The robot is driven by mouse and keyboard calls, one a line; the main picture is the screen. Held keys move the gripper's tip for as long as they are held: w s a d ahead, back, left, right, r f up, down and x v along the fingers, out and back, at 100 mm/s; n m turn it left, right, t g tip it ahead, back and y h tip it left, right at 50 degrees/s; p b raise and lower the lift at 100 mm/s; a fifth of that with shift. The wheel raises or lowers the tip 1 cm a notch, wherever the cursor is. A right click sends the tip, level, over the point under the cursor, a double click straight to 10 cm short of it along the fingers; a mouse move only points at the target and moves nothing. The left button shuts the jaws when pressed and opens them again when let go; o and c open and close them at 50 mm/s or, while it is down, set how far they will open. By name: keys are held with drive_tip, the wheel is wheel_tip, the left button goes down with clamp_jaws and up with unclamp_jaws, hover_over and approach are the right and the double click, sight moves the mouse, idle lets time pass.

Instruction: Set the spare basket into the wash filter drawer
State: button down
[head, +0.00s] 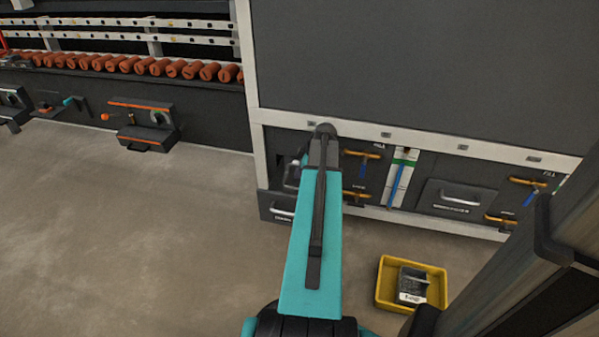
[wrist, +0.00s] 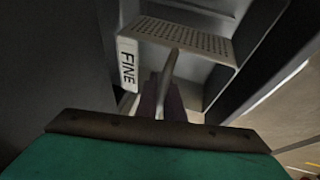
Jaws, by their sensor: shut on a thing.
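My gripper (wrist: 165,102) is shut on the thin handle of a pale grey perforated basket (wrist: 185,37) in the wrist view. The basket has a white label (wrist: 127,64) reading FINE. Dark walls (wrist: 262,55) of the wash filter drawer show beside the basket on the right; I cannot tell whether the basket rests on its floor. In the head view the drawer (head: 276,207) is pulled out low on the washer front, with a pale handle. My teal arm hides the gripper and most of the basket there.
A yellow tray (head: 383,289) on the floor, right of my arm, holds a dark labelled box (head: 413,283). Orange-handled valves (head: 362,154) and a second, shut drawer (head: 455,197) line the washer front to the right. The floor at left is clear.

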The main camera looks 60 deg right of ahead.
drive_tip(key=shift+f+b, duration=1.9)
drive_tip(key=shift+f, duration=1.95)
idle(0.9)
drive_tip(key=c, duration=1.8)
unclamp_jaws()
drive_tip(key=shift+r, duration=0.1)
drive_tip(key=p+v, duration=0.4)
drive_tip(key=v, duration=0.9)
drive_tip(key=shift+s+r, duration=0.15)
drive_tip(key=shift+r, duration=0.1)
drive_tip(key=shift+a, duration=0.1)
